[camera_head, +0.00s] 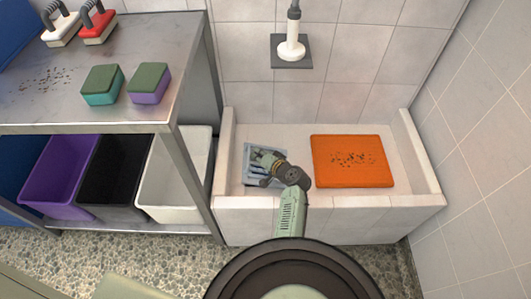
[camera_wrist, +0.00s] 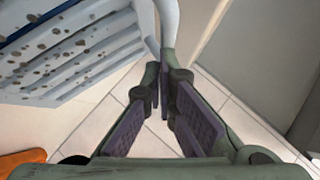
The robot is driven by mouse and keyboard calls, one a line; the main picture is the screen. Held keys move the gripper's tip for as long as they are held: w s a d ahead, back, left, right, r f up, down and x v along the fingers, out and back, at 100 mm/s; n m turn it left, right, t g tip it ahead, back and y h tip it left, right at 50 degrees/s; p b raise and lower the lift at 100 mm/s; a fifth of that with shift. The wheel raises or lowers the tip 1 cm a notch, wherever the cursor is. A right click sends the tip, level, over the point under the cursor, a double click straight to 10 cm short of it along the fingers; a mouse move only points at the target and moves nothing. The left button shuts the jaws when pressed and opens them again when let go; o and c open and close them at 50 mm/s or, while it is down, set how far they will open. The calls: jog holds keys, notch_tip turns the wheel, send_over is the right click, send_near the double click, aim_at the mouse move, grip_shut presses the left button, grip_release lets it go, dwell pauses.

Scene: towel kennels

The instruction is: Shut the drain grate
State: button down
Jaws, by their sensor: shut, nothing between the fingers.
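The drain grate (camera_head: 252,152) is a pale grey-blue slatted panel at the left end of the tiled basin in the head view, partly hidden behind my gripper. In the wrist view the grate (camera_wrist: 75,55) fills the upper left, with pale slats, dark spots and a blue strip. It appears tilted up from the basin floor; its hinge is not clear. My gripper (camera_head: 263,163) is over the grate in the head view. In the wrist view its fingers (camera_wrist: 166,78) are together, empty, just right of the grate's edge. Whether they touch the grate is unclear.
An orange mat (camera_head: 335,144) with dark specks lies at the basin's right. The basin's (camera_head: 350,213) raised walls surround both. A metal shelf (camera_head: 190,95) with bins stands left. A white fixture (camera_head: 291,48) hangs on the back wall. The basin's front floor strip looks clear.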

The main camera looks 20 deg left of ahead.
aim_at(253, 164)
jog(key=shift+s+a+f+n+h, duration=0.25)
jog(key=shift+a+f+n+h, duration=0.25)
jog(key=shift+a+f+h, duration=0.55)
jog(key=shift+s+a+f+y+b, duration=0.1)
jog(key=shift+a+f+y+b, duration=0.2)
jog(key=shift+f+b, duration=0.45)
jog(key=shift+f, duration=0.25)
jog(key=shift+r, duration=0.1)
